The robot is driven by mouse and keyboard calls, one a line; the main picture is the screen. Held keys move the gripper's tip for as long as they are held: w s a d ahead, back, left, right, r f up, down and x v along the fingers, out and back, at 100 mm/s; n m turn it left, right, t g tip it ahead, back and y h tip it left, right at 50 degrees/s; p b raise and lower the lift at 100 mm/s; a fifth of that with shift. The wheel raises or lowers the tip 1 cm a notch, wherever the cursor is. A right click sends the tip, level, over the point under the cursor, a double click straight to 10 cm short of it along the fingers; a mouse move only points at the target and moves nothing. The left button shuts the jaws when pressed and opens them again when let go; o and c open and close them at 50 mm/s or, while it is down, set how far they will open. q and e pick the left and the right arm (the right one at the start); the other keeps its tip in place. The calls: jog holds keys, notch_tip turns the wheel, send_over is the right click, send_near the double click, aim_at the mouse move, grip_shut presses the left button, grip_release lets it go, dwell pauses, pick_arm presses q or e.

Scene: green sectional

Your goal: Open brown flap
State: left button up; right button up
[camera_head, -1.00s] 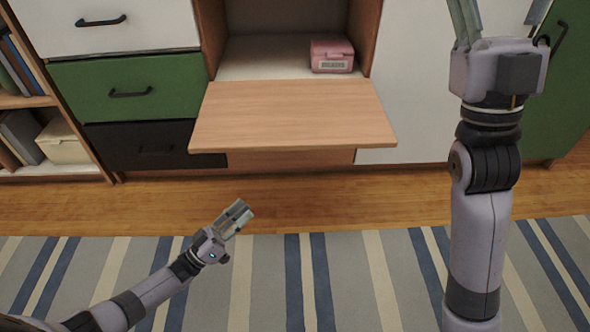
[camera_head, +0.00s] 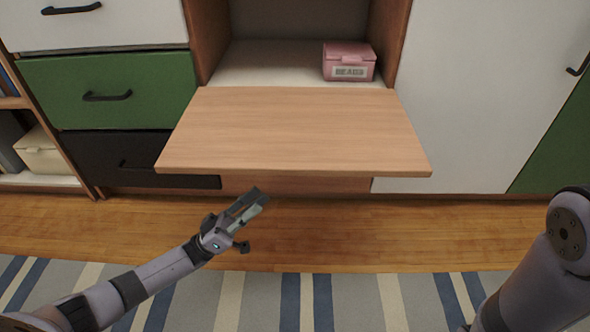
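The brown flap (camera_head: 295,130) is folded down and lies about level, sticking out from the front of the cabinet. The compartment (camera_head: 275,66) behind it is open to view. My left gripper (camera_head: 256,199) is below and in front of the flap's front edge, over the wood floor, apart from the flap. Its fingers point up and right; they look close together, and I cannot tell whether they are shut. My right arm shows at the lower right, but its gripper is out of the picture.
A pink box (camera_head: 348,66) sits inside the compartment at the right. A green drawer (camera_head: 108,90) and a black drawer (camera_head: 130,152) are at the left, both shut. A white door (camera_head: 480,90) is at the right. The floor (camera_head: 340,225) in front is clear.

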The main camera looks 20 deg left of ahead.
aim_at(294, 171)
pick_arm(q)
jog(key=b+x, duration=0.3)
jog(key=x, duration=0.9)
jog(key=shift+w+d+r, duration=0.15)
jog(key=shift+d+r, duration=0.05)
jog(key=shift+c, duration=0.5)
grip_shut()
